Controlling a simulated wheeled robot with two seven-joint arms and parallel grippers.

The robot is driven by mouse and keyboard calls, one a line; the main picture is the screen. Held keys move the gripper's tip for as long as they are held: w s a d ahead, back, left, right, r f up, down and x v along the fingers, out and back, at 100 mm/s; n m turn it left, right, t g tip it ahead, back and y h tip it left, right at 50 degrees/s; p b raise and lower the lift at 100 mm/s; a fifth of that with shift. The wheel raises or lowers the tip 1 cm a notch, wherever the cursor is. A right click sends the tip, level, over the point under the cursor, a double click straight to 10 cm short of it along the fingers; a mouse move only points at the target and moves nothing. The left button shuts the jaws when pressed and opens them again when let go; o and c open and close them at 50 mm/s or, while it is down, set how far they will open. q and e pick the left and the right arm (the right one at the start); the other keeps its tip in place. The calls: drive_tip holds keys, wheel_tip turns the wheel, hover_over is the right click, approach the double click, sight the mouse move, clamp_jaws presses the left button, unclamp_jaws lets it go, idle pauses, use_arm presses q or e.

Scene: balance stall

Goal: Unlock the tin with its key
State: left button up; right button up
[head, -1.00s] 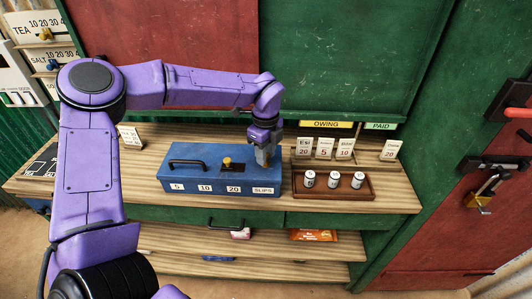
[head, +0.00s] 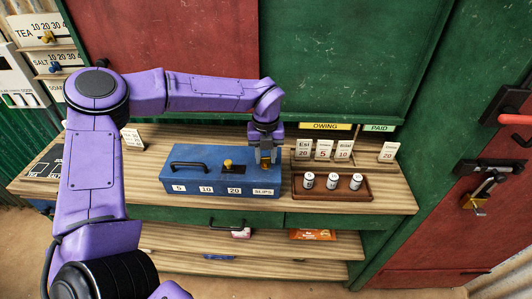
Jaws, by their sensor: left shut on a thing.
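The tin (head: 210,179) is a blue metal box on the wooden counter, with a black carry handle on its lid and labels along its front. A brass knob (head: 228,165) stands upright on a dark plate in the lid. My left gripper (head: 265,161) points down over the right end of the tin's lid. It is shut on a small brass thing, probably the key, which is mostly hidden between the fingers. I cannot tell whether it sits in a keyhole. The lid is closed. My right gripper is not in view.
A brown tray (head: 330,192) with three white cylinders stands right of the tin, with price cards (head: 324,149) behind it. A green and red door with a brass padlock (head: 474,201) is at the far right. The counter (head: 390,198) is clear at its right end.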

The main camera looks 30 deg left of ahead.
use_arm(q)
drive_tip(key=shift+m, duration=0.6)
drive_tip(key=o, duration=1.1)
drive_tip(key=shift+c, duration=0.2)
wheel_tip(320, 180, up, 11)
drive_tip(key=b, duration=0.2)
drive_tip(key=shift+f, duration=0.2)
